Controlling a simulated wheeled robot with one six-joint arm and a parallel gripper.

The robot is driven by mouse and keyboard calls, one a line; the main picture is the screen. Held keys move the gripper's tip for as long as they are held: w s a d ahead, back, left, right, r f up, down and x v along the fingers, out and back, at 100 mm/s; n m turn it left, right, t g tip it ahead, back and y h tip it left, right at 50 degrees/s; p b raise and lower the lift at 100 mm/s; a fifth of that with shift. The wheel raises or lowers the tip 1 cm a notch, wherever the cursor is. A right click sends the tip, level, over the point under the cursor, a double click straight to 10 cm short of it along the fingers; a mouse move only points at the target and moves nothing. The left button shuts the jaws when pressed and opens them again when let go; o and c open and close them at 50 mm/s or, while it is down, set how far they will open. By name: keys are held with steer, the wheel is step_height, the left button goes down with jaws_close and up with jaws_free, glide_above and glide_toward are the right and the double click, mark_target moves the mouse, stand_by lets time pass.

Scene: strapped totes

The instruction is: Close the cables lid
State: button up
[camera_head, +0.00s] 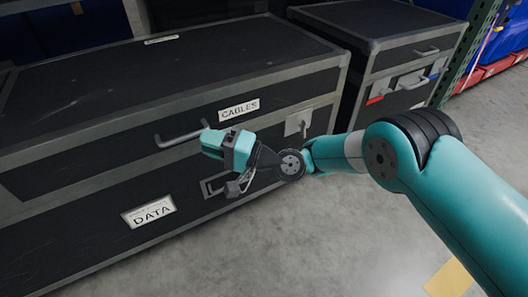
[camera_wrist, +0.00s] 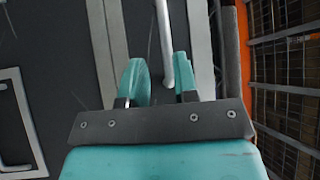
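The black case marked CABLES (camera_head: 238,109) sits on top of one marked DATA (camera_head: 149,213). Its broad dark top (camera_head: 160,85) looks flat and down; I cannot tell whether the lid is fully shut. A grey bar handle (camera_head: 178,138) stands out from its front. My gripper (camera_head: 208,139) is at the right end of this handle. In the wrist view, the handle bar (camera_wrist: 164,45) runs between the two teal fingers of my gripper (camera_wrist: 160,82). The fingers are apart, with a clear gap on the bar's left side; the bar is close to the right finger.
A metal latch plate (camera_head: 298,122) is on the case front right of the label, and another latch (camera_head: 214,186) is lower down. A second black case (camera_head: 395,55) stands to the right, before a green rack post (camera_head: 468,50). Grey floor (camera_head: 330,235) is open in front.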

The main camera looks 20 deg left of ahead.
steer(key=b+v, duration=1.3)
steer(key=b, duration=1.3)
steer(key=shift+d+b, duration=0.15)
steer(key=shift+b, duration=0.2)
steer(key=shift+w, duration=0.15)
